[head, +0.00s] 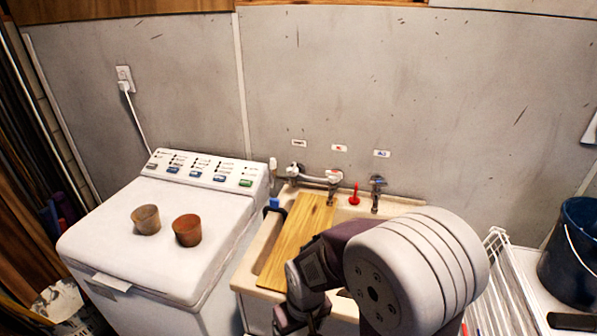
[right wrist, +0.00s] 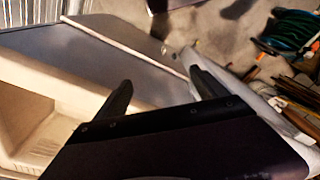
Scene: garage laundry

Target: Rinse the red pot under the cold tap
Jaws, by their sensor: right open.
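The red pot (head: 187,230) is a small terracotta-coloured pot standing upright on the washing machine's lid (head: 125,245). A tan-brown pot (head: 146,219) stands close to its left. At the back right of the sink is a tap (head: 377,192) with a blue-marked label (head: 382,153) above it on the wall. My right gripper (head: 297,318) is low over the front of the sink, right of the washing machine and well away from both pots. In the right wrist view its fingers (right wrist: 163,92) are apart with nothing between them. My left gripper is out of view.
A wooden board (head: 300,235) lies across the left of the cream sink (head: 250,265). A red object (head: 354,195) and another tap (head: 333,181) stand at its back. A white rack (head: 505,270) and dark blue bucket (head: 575,255) are at the right. My right arm hides much of the basin.

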